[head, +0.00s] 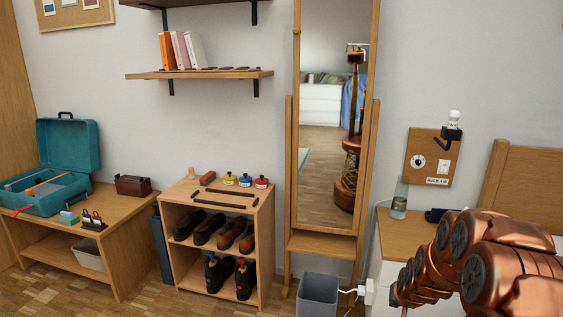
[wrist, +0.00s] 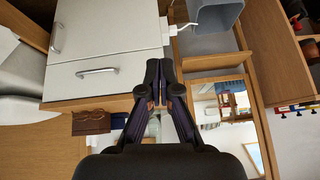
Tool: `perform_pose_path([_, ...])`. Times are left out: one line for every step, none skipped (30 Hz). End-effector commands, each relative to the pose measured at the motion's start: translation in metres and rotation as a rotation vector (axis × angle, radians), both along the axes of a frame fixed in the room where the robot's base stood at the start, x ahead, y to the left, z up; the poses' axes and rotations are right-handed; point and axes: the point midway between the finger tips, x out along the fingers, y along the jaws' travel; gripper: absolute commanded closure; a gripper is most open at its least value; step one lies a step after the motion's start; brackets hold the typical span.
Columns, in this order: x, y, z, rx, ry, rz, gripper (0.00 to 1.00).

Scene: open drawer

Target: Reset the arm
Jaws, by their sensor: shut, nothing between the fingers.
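My gripper (wrist: 160,68) is shut and empty, its black fingertips together in front of a white cabinet in the wrist view. The cabinet has a white drawer (wrist: 125,72) with a metal handle (wrist: 97,72) close to its wooden top. A white door (wrist: 110,30) with its own handle (wrist: 57,38) adjoins the drawer. The drawer front looks flush with the door, and the fingers appear apart from the handle. In the head view my copper arm (head: 480,255) reaches in at the lower right and hides much of the cabinet (head: 393,270); my fingers cannot be made out there.
A glass bottle (head: 399,198) stands on the cabinet top. A grey bin (head: 318,294) and a standing mirror (head: 333,237) are left of the cabinet. A shoe shelf (head: 217,246) and a bench with a teal toolbox (head: 77,147) stand further left. Some floor shows in front.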

Motion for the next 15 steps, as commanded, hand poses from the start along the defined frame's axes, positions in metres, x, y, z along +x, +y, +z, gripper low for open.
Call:
perform_pose_path([-0.010,0.011,0.010,0.004,0.022,0.018,1.00])
perform_pose_path([-0.018,0.018,0.013,0.009,0.045,0.028,1.00])
perform_pose_path([-0.027,0.026,0.020,0.013,0.067,0.043,1.00])
perform_pose_path([-0.035,0.033,0.024,0.016,0.086,0.052,1.00])
perform_pose_path([-0.043,0.038,0.028,0.020,0.105,0.062,1.00])
perform_pose_path([-0.053,0.046,0.033,0.023,0.130,0.074,1.00])
perform_pose_path([-0.062,0.052,0.037,0.027,0.151,0.084,1.00])
perform_pose_path([-0.070,0.057,0.042,0.028,0.167,0.094,1.00])
perform_pose_path([-0.082,0.064,0.047,0.033,0.194,0.105,1.00])
perform_pose_path([-0.092,0.070,0.050,0.036,0.217,0.114,1.00])
perform_pose_path([-0.101,0.075,0.054,0.037,0.234,0.124,1.00])
perform_pose_path([-0.114,0.082,0.059,0.040,0.261,0.136,1.00])
perform_pose_path([-0.124,0.086,0.062,0.042,0.281,0.145,1.00])
perform_pose_path([-0.133,0.090,0.065,0.043,0.300,0.153,1.00])
perform_pose_path([-0.147,0.096,0.070,0.045,0.328,0.164,1.00])
